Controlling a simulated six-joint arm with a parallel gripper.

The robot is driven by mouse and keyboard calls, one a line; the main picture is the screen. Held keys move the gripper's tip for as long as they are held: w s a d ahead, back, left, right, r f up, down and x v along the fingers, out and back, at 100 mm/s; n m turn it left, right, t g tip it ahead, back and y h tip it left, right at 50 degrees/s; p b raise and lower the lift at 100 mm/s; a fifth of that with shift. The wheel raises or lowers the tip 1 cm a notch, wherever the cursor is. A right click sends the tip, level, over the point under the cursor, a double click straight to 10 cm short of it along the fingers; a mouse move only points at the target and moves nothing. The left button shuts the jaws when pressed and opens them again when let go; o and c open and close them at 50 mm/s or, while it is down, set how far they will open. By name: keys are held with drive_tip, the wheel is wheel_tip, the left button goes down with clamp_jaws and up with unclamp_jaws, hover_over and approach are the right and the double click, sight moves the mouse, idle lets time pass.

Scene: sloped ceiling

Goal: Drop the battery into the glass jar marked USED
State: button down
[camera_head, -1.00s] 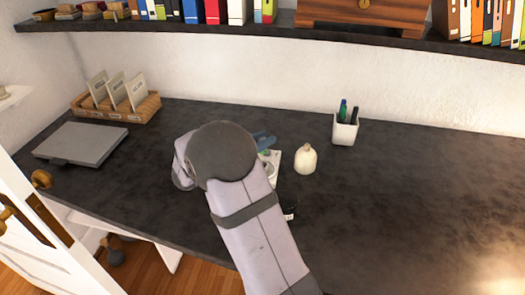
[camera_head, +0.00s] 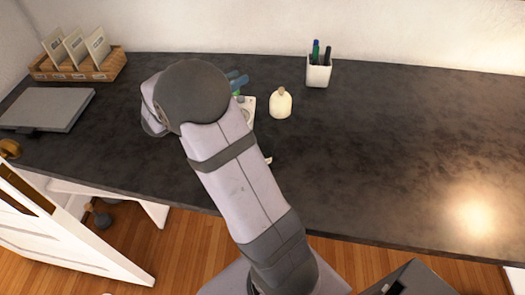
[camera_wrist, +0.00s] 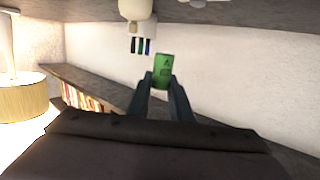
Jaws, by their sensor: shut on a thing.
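My gripper (camera_wrist: 163,88) shows in the wrist view with its two dark fingers shut on the green battery (camera_wrist: 163,66). The battery stands out past the fingertips. In the head view the gripper (camera_head: 238,80) is mostly hidden behind my arm, over the back-middle of the desk, left of a cream bottle. A bit of green shows beside it. I cannot make out the glass jar marked USED. A small pale patch, perhaps a label, shows at the right edge of my forearm, and what it belongs to is hidden.
The dark desk (camera_head: 400,150) is clear on the right. The cream bottle (camera_head: 281,103) and white pen cup (camera_head: 319,70) stand right of my gripper. A white item (camera_head: 249,112) is partly hidden by my arm. A grey laptop-like slab (camera_head: 45,108) and card basket (camera_head: 80,65) are left.

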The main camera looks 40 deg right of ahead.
drive_tip(key=shift+r, duration=0.1)
idle(0.3)
drive_tip(key=shift+r+p, duration=0.65)
drive_tip(key=shift+p, duration=0.1)
drive_tip(key=r+p, duration=0.1)
drive_tip(key=p, duration=0.2)
drive_tip(key=r+p, duration=0.2)
drive_tip(key=p, duration=0.1)
drive_tip(key=shift+w+a+r, duration=0.15)
drive_tip(key=shift+a+r, duration=0.05)
drive_tip(key=shift+a, duration=0.15)
drive_tip(key=p, duration=0.4)
drive_tip(key=shift+a+r+t, duration=0.2)
drive_tip(key=shift+r+t, duration=0.1)
drive_tip(key=s+f+p, duration=0.2)
drive_tip(key=s+p, duration=1.3)
drive_tip(key=s, duration=0.1)
drive_tip(key=shift+a, duration=0.1)
